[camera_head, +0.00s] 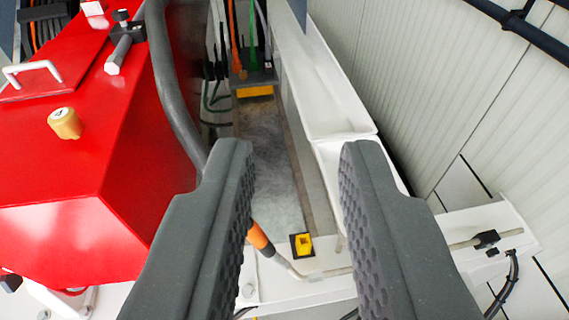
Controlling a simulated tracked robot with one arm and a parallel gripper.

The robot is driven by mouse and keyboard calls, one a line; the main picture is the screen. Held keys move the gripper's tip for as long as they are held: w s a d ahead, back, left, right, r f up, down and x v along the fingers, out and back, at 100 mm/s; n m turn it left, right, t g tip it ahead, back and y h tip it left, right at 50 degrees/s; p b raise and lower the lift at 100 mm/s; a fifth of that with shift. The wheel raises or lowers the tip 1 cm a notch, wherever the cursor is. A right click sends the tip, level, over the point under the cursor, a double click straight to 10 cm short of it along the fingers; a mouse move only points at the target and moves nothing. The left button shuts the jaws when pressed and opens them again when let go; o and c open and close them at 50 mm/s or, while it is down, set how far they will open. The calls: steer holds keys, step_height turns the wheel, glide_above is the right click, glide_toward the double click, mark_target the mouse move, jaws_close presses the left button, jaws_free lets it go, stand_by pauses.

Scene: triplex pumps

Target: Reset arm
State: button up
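My gripper (297,160) reaches up from the bottom of the view with its two dark grey, textured fingers wide apart. Nothing is held between them. Through the gap I see the grey floor strip (272,175) and a white beam with a small yellow and black piece (302,244) on it. An orange-sleeved part (260,236) shows beside the left finger, partly hidden by it. No other part of my arm can be made out.
A large red housing (75,150) with a tan cap (65,123) fills the left. A thick grey hose (172,90) runs beside it. A white trough (318,75) and ribbed wall (440,90) bound the right. Cables (250,40) hang at the back.

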step_height(320, 180, down, 14)
steer(key=b, duration=1.3)
steer(key=shift+b, duration=0.3)
